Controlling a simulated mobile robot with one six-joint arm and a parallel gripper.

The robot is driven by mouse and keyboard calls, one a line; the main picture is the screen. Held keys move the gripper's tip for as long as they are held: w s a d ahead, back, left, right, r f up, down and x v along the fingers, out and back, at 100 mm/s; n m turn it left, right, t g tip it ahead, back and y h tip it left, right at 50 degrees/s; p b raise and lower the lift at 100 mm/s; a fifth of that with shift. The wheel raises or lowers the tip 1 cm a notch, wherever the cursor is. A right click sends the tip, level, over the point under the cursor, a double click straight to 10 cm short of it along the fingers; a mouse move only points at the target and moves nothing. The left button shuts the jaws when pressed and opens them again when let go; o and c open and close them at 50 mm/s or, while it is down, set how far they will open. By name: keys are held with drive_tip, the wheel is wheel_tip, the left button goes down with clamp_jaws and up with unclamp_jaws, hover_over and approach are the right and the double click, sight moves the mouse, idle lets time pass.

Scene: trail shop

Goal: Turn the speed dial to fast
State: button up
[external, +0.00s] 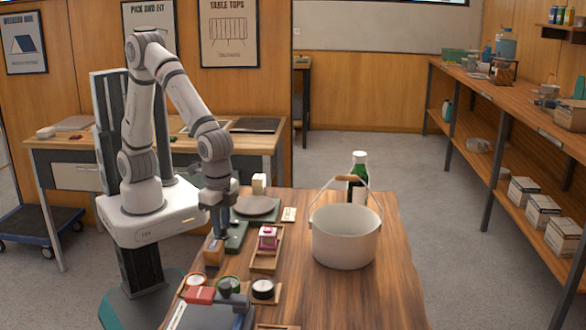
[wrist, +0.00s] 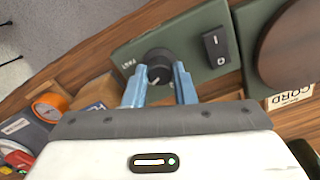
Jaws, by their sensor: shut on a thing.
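The speed dial (wrist: 159,57) is a round black knob on a green control panel (wrist: 196,28) in the wrist view. The word FAST is printed on the panel to the left of the dial. My gripper (wrist: 159,70) has its two blue fingers on either side of the dial, shut on it. A black rocker switch (wrist: 215,46) sits to the right of the dial. In the external view my gripper (external: 219,228) points down at the green panel (external: 237,238), and hides the dial.
A grey-brown disc (external: 255,205) lies behind the panel, with a CORD label (external: 289,214) beside it. A white bucket (external: 344,238) and a green bottle (external: 358,175) stand to the right.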

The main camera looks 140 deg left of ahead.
drive_tip(key=m, duration=0.5)
drive_tip(key=shift+m+p, duration=0.3)
drive_tip(key=shift+p, duration=0.05)
drive_tip(key=shift+m, duration=2.3)
drive_tip(key=o, duration=1)
wheel_tip(320, 180, up, 8)
drive_tip(key=shift+f+p, duration=0.1)
drive_tip(key=shift+p, duration=0.5)
